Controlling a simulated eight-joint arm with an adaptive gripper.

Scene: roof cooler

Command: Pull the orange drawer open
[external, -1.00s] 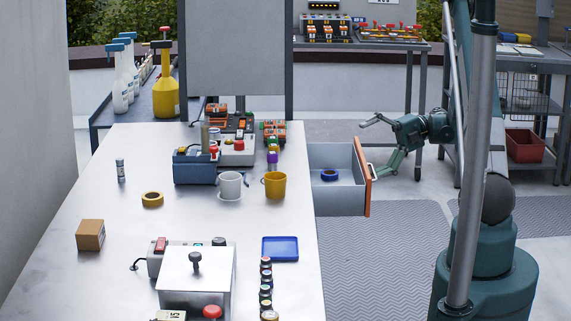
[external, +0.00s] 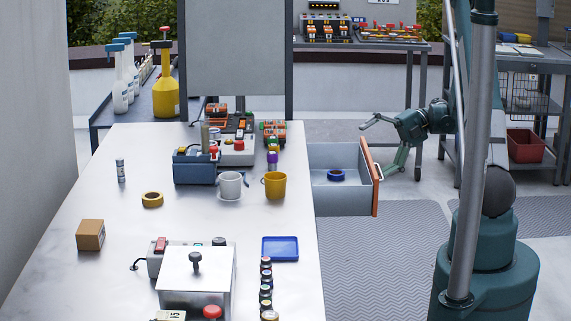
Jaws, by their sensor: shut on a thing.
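The drawer (external: 335,199) sticks out from the right side of the workbench, open, with a grey inside and an orange front (external: 369,178). A blue tape roll (external: 336,175) lies in it. My gripper (external: 382,168) is at the outer side of the orange front, shut on the drawer handle. The handle is small and mostly hidden by the lower finger. Another part of the gripper points left above the front's top edge.
The white workbench (external: 120,255) holds a white mug (external: 229,186), a yellow mug (external: 274,186), a blue tray (external: 280,248) and a yellow tape roll (external: 152,200). Floor with grey mats (external: 385,260) is clear right of the drawer. A shelf rack (external: 525,95) stands behind right.

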